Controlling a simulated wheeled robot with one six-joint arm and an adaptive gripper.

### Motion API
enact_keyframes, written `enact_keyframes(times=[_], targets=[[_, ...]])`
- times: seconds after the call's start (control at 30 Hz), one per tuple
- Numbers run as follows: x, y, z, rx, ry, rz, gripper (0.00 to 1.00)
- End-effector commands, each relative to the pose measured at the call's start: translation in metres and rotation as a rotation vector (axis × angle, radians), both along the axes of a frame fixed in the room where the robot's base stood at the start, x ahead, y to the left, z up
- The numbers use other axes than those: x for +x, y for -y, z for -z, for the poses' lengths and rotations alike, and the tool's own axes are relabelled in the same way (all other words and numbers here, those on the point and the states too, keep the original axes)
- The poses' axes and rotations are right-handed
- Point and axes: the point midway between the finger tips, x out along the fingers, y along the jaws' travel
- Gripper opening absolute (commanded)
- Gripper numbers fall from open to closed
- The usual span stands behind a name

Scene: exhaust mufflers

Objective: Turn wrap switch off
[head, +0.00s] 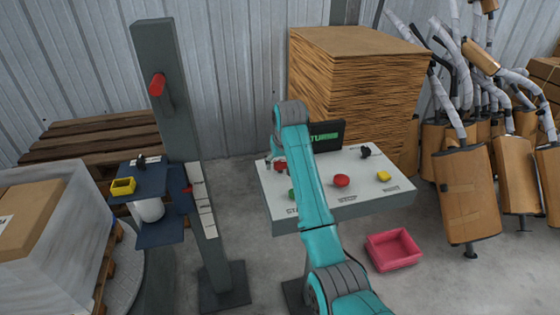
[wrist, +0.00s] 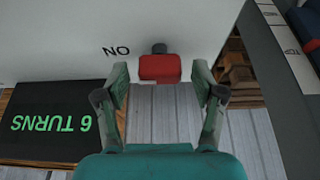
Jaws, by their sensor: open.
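The switch with a red handle (wrist: 160,68) and a dark stub sits at the far edge of the pale control panel (wrist: 60,30), beside upside-down lettering. The red handle also shows in the head view (head: 280,164), partly hidden by my arm. My gripper (wrist: 160,76) is open and empty. Its two fingers stand apart on either side of the red handle in the wrist view, with gaps on both sides; I cannot tell their height above it. In the head view my gripper (head: 273,158) is at the panel's left back corner.
The panel also carries a red button (head: 341,180), a yellow button (head: 383,176), a green button (head: 291,195) and a black knob (head: 365,151). A dark display (wrist: 52,122) reads "6 TURNS". A grey column (head: 175,120) stands left; a red bin (head: 394,250) lies on the floor.

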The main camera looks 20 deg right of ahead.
Motion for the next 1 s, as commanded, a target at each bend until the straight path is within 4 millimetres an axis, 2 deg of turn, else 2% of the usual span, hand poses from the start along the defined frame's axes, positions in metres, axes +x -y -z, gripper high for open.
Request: enact_keyframes(times=[0.13, 0.37, 0.67, 1.0], targets=[[0.0, 0.0, -0.0002, 0.0, 0.0, 0.0, 0.66], [0.0, 0.0, -0.0003, 0.0, 0.0, 0.0, 0.09], [0.0, 0.0003, -0.0002, 0.001, 0.0, -0.025, 0.09], [0.0003, 0.0021, -0.0002, 0.0, -0.001, -0.224, 0.09]])
